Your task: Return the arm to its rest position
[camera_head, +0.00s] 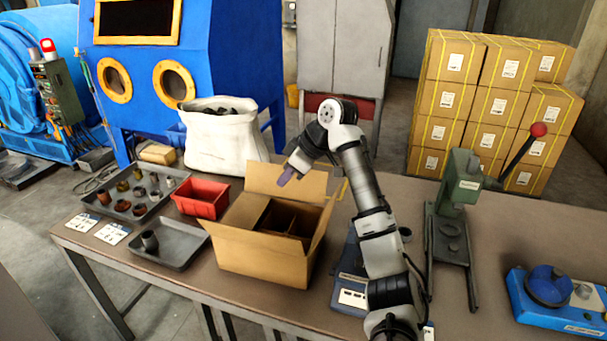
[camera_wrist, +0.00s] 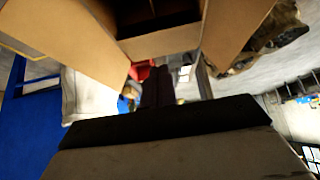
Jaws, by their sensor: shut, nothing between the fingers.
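My arm (camera_head: 366,210) rises from the front of the workbench and bends over toward the left. My gripper (camera_head: 284,180) is at the upper back side of the open cardboard box (camera_head: 262,254), near its raised flap. The gripper also shows in the wrist view (camera_wrist: 157,88), its dark fingers together with nothing between them. The box has its flaps open and dividers inside; its interior shows at the top of the wrist view (camera_wrist: 160,42). I cannot tell whether the fingers touch the flap.
A red bin (camera_head: 201,199), a tray of metal parts (camera_head: 98,203), a smaller tray (camera_head: 172,257) and a white sack (camera_head: 221,140) stand to the left. A green press (camera_head: 460,190) and blue device (camera_head: 556,300) stand right. Bare bench lies between the press and the blue device.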

